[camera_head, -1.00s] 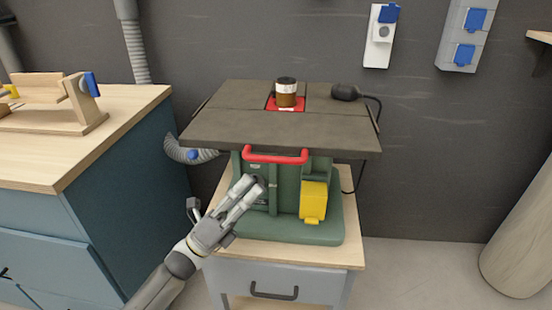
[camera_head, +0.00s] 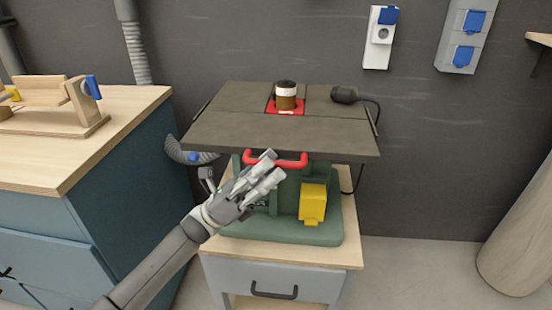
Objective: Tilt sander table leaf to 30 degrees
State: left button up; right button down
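The sander's dark table leaf (camera_head: 225,130) lies flat, or close to flat, on top of the green sander base (camera_head: 290,231). A brown sanding spindle with a white-and-dark top (camera_head: 286,95) rises from a red insert in the leaf. A red handle bar (camera_head: 294,162) runs below the leaf's front edge. My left gripper (camera_head: 273,168) is in front of the base, with its fingertips at the left part of the red handle and overlapping it. The fingers look slightly apart. I cannot tell whether they touch the handle. My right gripper is out of view.
A yellow box (camera_head: 312,204) is on the base's front. The sander stands on a wooden-topped cabinet (camera_head: 322,252) with a drawer. A workbench (camera_head: 85,155) is at the left. A dark hand-sized object with a cable (camera_head: 345,95) lies on the leaf's back right.

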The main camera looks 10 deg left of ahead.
pick_arm(q)
jog(key=shift+x, duration=1.15)
grip_shut()
